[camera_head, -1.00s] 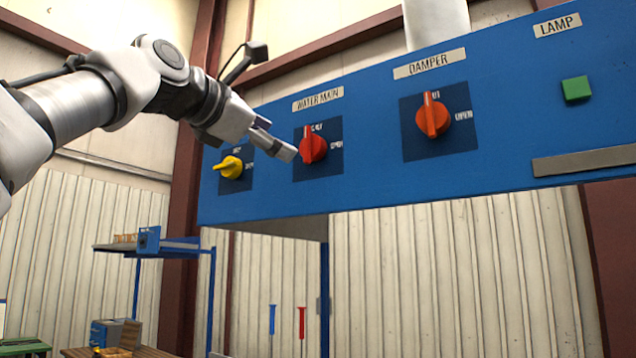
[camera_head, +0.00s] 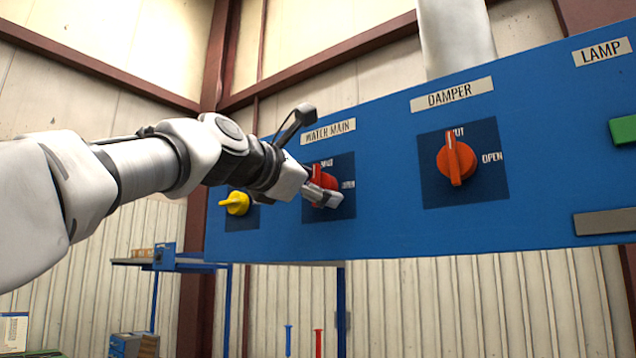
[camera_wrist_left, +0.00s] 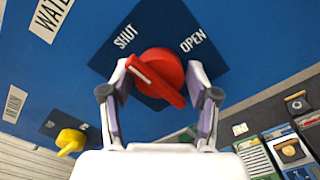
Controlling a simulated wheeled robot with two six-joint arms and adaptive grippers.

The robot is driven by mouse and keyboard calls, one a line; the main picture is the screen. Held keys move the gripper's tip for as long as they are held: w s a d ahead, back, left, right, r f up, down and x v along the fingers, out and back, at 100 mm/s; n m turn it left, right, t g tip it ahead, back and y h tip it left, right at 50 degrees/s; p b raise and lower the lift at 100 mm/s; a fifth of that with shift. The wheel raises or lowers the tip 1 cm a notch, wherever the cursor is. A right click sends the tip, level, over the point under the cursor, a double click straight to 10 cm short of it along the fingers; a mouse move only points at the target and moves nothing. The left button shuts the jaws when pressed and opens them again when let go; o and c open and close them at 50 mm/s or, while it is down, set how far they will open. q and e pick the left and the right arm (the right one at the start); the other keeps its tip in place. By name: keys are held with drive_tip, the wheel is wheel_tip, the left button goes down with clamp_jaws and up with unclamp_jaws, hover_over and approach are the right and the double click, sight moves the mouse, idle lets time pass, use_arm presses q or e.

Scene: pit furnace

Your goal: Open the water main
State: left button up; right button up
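The red water main knob (camera_head: 326,180) is on a dark square plate on the blue panel, under a "WATER MAIN" label (camera_head: 328,132). In the left wrist view, the knob (camera_wrist_left: 158,76) has its white line toward "SHUT"; "OPEN" is printed at the upper right. My left gripper (camera_head: 325,196) is at the knob and partly hides it in the head view. In the wrist view its fingers (camera_wrist_left: 160,88) are open, one on each side of the knob. I cannot tell whether they touch it. My right gripper is not in view.
A yellow knob (camera_head: 235,203) sits left of the water main. An orange damper knob (camera_head: 456,158) and a green lamp button (camera_head: 623,130) are to the right, with a grey bar (camera_head: 605,222) below the button. A shelf (camera_head: 185,265) stands below left.

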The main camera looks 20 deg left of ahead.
use_arm(q)
drive_tip(key=shift+s+r, duration=0.1)
drive_tip(key=shift+s, duration=0.1)
drive_tip(key=c, duration=0.5)
drive_tip(key=shift+a, duration=0.1)
drive_tip(key=shift+c, duration=0.3)
drive_tip(key=shift+m, duration=0.4)
drive_tip(key=m, duration=1.1)
drive_tip(key=shift+m, duration=0.3)
drive_tip(key=m+b, duration=0.1)
drive_tip(key=m, duration=0.4)
drive_tip(key=shift+w+m, duration=0.1)
drive_tip(key=shift+m, duration=0.2)
drive_tip(key=o, duration=1.2)
drive_tip(key=shift+c, duration=0.2)
